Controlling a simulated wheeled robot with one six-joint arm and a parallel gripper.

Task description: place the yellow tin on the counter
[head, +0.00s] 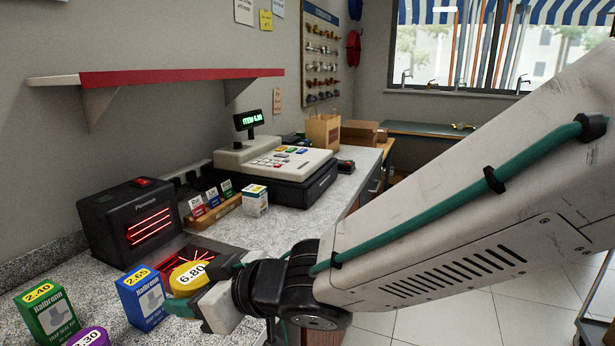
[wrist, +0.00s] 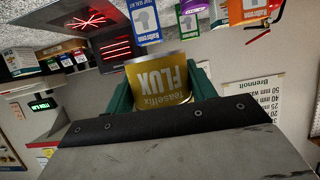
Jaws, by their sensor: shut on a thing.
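The yellow tin (head: 186,279), with a price of 6.80 on its lid, is held in my gripper (head: 207,286) in the head view. In the wrist view the tin (wrist: 158,82) shows its "Flux" label, upside down, between the green fingers of my gripper (wrist: 162,92). The speckled grey counter (head: 290,222) runs along the wall. The tin is over the counter's front part, just in front of the red-lit scanner plate; I cannot tell whether it touches the surface.
A blue box (head: 142,300), a green box (head: 46,314) and a purple-topped tin (head: 88,337) stand close on the left. Counter right of the scanner plate is clear.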

